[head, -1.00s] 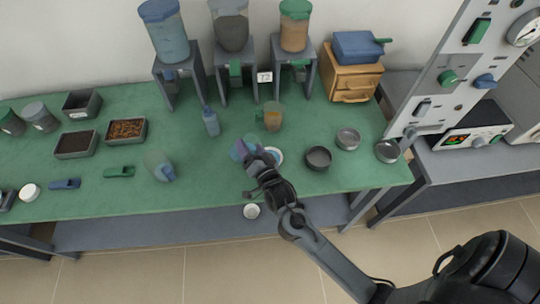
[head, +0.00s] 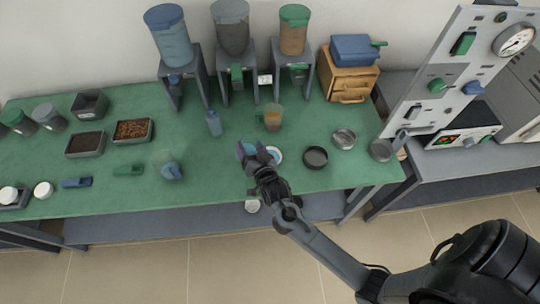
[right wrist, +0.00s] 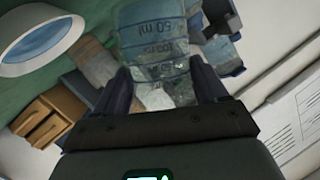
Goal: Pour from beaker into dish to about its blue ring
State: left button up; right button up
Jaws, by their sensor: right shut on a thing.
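The beaker is clear with a blue tint and "50 ml" markings; it fills the top middle of the right wrist view (right wrist: 155,35). My right gripper (head: 258,159) is shut on it, and in the head view only a bluish part of the beaker (head: 244,149) shows past the fingers. The beaker is beside the dish (head: 277,154), on its left. The dish is white, partly hidden by the gripper; its blue ring shows at the upper left of the right wrist view (right wrist: 40,32). I cannot tell the liquid level in either. My left gripper is out of view.
A blue bottle (head: 214,123) and an orange-filled jug (head: 272,117) stand behind. A dark round dish (head: 315,157) and a metal dish (head: 343,138) are to the right. A clear vessel (head: 167,168) stands left. Open green table (head: 215,180) lies between.

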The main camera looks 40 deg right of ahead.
jog(key=shift+r, duration=0.1)
jog(key=shift+r+p, duration=0.1)
jog(key=shift+p, duration=0.6)
jog(key=n+p, duration=0.1)
jog(key=p, duration=0.1)
jog(key=shift+n+g+h+p, duration=0.3)
jog(key=shift+n+g, duration=0.1)
jog(key=shift+f+n+p, duration=0.2)
jog(key=shift+n+p, duration=0.3)
jog(key=shift+p, duration=0.2)
jog(key=shift+f+g, duration=0.1)
jog(key=shift+g, duration=0.2)
